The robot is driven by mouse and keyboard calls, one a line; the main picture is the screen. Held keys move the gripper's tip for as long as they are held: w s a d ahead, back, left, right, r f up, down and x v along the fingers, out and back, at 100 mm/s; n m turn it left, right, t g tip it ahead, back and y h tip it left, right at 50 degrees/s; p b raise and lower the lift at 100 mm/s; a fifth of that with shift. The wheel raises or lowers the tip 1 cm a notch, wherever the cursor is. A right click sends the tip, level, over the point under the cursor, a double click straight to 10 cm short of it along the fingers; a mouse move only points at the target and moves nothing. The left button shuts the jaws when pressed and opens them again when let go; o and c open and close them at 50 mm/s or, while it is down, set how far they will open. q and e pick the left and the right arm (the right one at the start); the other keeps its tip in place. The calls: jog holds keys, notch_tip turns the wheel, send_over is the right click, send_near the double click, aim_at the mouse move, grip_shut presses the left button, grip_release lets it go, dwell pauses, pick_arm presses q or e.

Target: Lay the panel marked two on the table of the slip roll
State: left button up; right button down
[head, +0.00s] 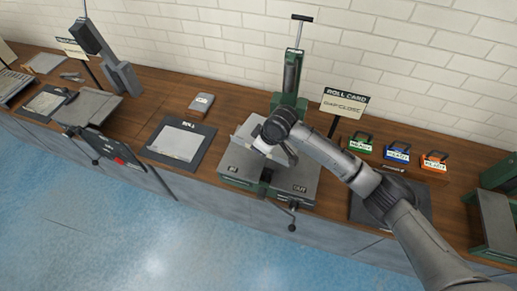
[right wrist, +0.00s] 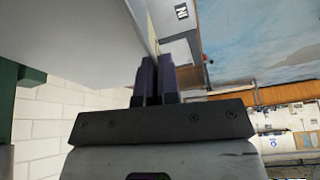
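The slip roll is the green machine with a grey table (head: 240,172) in the middle of the head view. Its table has a left part marked IN and a right part marked OUT (head: 300,188). My right gripper (right wrist: 158,80) is over the table, its two dark fingers close together on the edge of a grey panel (right wrist: 70,40). In the head view this panel (head: 245,130) is tilted above the table, partly hidden by my right arm. I cannot see a number on it. My left gripper is not in view.
A black mat marked ROLL (head: 188,122) with a pale sheet (head: 177,141) lies left of the machine. A roll card (head: 345,103) stands behind. Green (head: 360,144), blue (head: 396,153) and orange (head: 434,162) labelled blocks stand to the right. A tall green column (head: 291,80) rises behind the table.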

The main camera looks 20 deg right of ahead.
jog(key=shift+n, duration=0.9)
jog(key=f, duration=0.1)
jog(key=f+p, duration=0.1)
jog(key=f, duration=0.2)
jog(key=shift+w+f, duration=0.25)
jog(key=shift+w, duration=0.05)
notch_tip(320, 180, down, 4)
jog(key=b, duration=0.2)
jog(key=shift+r+y+b, duration=0.1)
jog(key=shift+y+b, duration=0.2)
notch_tip(320, 180, down, 2)
jog(key=shift+b, duration=1.15)
jog(key=shift+f, duration=0.85)
jog(key=shift+d, duration=0.1)
jog(key=shift+f+p, duration=0.1)
jog(key=shift+p, duration=0.35)
